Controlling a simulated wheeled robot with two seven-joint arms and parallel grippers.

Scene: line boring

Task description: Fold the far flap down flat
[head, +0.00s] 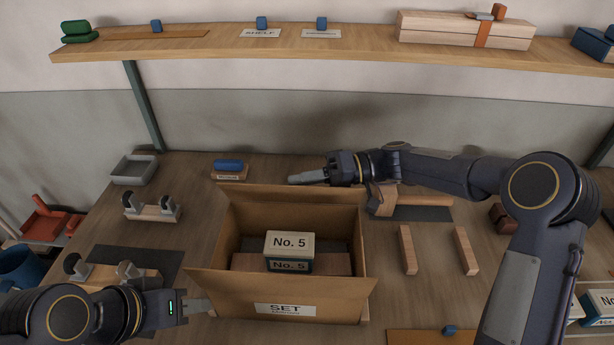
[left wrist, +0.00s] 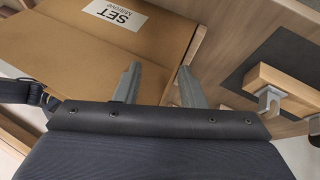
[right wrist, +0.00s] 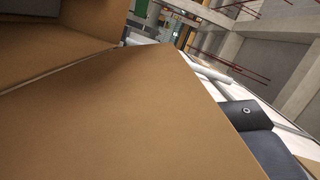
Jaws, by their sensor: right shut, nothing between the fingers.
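An open brown cardboard box (head: 335,290) stands on the bench, its near side carrying a "SET" label. Its far flap (head: 260,195) is up along the back edge, not lying flat over the opening. Inside is a "No. 5" carton (head: 290,243). My right gripper (head: 292,179) is shut and empty, just by the top edge of the far flap; whether it touches cannot be told. In the right wrist view cardboard (right wrist: 130,115) fills much of the picture and the fingers are hidden. My left gripper (left wrist: 158,68) is open and empty beside the box's near left corner (head: 208,305).
A grey tray (head: 134,170), a blue-topped block (head: 229,168) and a wooden holder (head: 152,209) stand left of and behind the box. Two wooden bars (head: 408,250) lie to its right. A shelf (head: 330,45) runs above the back.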

